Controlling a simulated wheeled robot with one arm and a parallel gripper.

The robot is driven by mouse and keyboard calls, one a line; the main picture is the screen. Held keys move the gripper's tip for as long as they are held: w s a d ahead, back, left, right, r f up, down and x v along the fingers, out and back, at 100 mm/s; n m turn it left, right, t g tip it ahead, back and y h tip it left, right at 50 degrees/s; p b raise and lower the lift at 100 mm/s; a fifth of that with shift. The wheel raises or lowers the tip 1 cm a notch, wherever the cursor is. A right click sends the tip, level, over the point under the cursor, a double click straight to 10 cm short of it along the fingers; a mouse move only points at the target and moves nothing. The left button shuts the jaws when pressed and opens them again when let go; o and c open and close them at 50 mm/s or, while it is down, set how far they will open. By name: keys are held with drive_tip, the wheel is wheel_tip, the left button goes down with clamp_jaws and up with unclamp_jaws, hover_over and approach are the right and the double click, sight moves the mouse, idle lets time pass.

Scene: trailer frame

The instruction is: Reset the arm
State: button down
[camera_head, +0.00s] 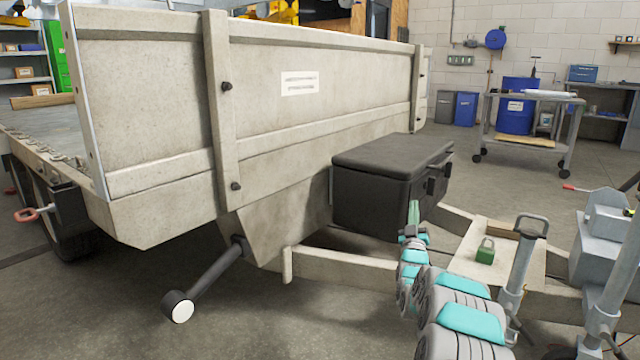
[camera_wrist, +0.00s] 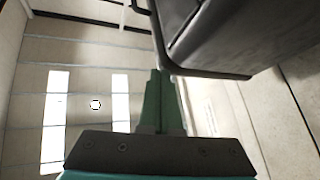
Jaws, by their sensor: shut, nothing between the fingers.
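My arm reaches up from the bottom of the head view, and my gripper (camera_head: 414,208) points upward with its green fingers in front of the black toolbox (camera_head: 375,190). In the wrist view my gripper (camera_wrist: 159,78) shows its green fingers together, with nothing held. The dark toolbox (camera_wrist: 235,35) fills the upper right of that view, close to the fingertips. I cannot tell whether they touch it. The trailer (camera_head: 160,110) has a pale front panel standing behind the toolbox.
A green padlock (camera_head: 485,251) sits on the drawbar plate beside my arm. A jack handle (camera_head: 525,250) and grey coupling parts (camera_head: 603,240) stand at the right. A jockey-like roller (camera_head: 180,306) sticks out at lower left. A cart (camera_head: 530,130) stands behind, with open floor before it.

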drive_tip(key=s+a+g+y, duration=0.5)
drive_tip(key=s+a+g, duration=0.25)
drive_tip(key=a, duration=0.35)
drive_tip(key=s+a+f+g+y, duration=0.1)
drive_tip(key=s+a+f+g, duration=0.15)
drive_tip(key=s, duration=0.55)
drive_tip(key=s+a+f+g, duration=0.2)
drive_tip(key=s+g, duration=0.2)
drive_tip(key=s, duration=0.5)
drive_tip(key=s+d+f+m+g+h, duration=0.15)
drive_tip(key=s+g, duration=0.35)
drive_tip(key=s, duration=1.7)
drive_tip(key=s+f+g+y, duration=0.1)
drive_tip(key=s+f+g, duration=0.35)
drive_tip(key=s, duration=1.85)
wheel_tip(320, 180, up, 14)
drive_tip(key=s+g+p, duration=0.1)
drive_tip(key=p, duration=1.1)
drive_tip(key=shift+s+d+r+g+p, duration=0.2)
drive_tip(key=shift+s+r+g+p, duration=0.05)
drive_tip(key=shift+s+g+p, duration=0.1)
drive_tip(key=shift+m+h, duration=0.25)
